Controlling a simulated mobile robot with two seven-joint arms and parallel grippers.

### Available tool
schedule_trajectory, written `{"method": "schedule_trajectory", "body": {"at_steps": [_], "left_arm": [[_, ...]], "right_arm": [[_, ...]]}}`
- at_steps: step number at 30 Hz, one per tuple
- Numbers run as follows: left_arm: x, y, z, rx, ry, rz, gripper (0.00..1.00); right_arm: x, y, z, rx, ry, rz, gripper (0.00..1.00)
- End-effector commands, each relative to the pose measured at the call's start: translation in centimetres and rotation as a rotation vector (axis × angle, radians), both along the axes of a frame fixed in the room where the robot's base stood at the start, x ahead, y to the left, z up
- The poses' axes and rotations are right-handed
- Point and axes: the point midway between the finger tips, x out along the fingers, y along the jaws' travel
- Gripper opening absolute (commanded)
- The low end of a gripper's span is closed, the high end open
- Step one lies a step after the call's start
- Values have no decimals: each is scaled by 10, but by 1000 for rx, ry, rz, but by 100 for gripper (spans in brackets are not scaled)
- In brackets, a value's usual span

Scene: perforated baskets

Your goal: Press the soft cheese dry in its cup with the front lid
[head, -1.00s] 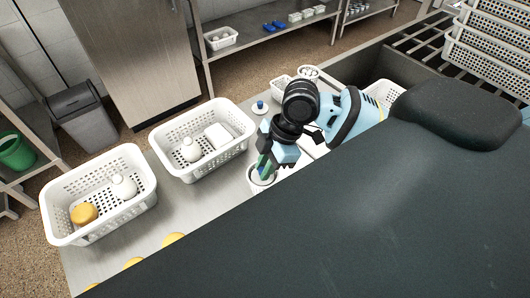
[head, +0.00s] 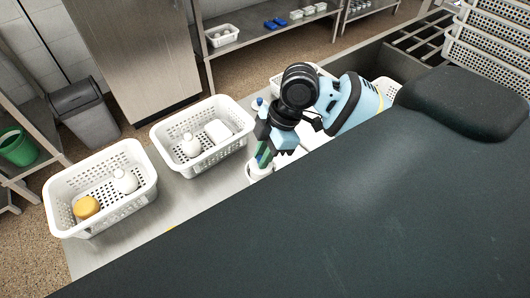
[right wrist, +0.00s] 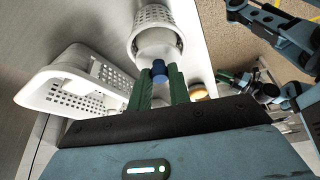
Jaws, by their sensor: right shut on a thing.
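My right gripper (head: 263,158) points down at a white cup (head: 251,174), which is partly hidden behind it and my body. In the right wrist view its green fingers (right wrist: 159,80) are shut on the blue knob of a lid (right wrist: 159,66). The lid's white disc lies at the mouth of the perforated cup (right wrist: 148,14); how deep it sits is unclear. The soft cheese is hidden. Another blue-knobbed lid (head: 257,103) stands beyond the gripper. My left gripper (right wrist: 230,77) shows small in the right wrist view, its opening unclear.
Two white perforated baskets stand to the left: one (head: 150,199) holds a yellow cheese (head: 87,207) and a white bottle-like item (head: 125,181), the other (head: 243,119) white items. The steel table (head: 178,197) is bare between them and the cup. Stacked crates (head: 490,50) stand at right.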

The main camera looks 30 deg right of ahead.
Motion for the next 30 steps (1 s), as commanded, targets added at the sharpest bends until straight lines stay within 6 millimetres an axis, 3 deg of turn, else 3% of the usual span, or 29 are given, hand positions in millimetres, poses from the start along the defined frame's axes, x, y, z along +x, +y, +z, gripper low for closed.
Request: {"method": "schedule_trajectory", "body": {"at_steps": [30], "left_arm": [[-1,0,-1,0,2,0,36]], "right_arm": [[1,0,53,0,-3,-1,0]]}}
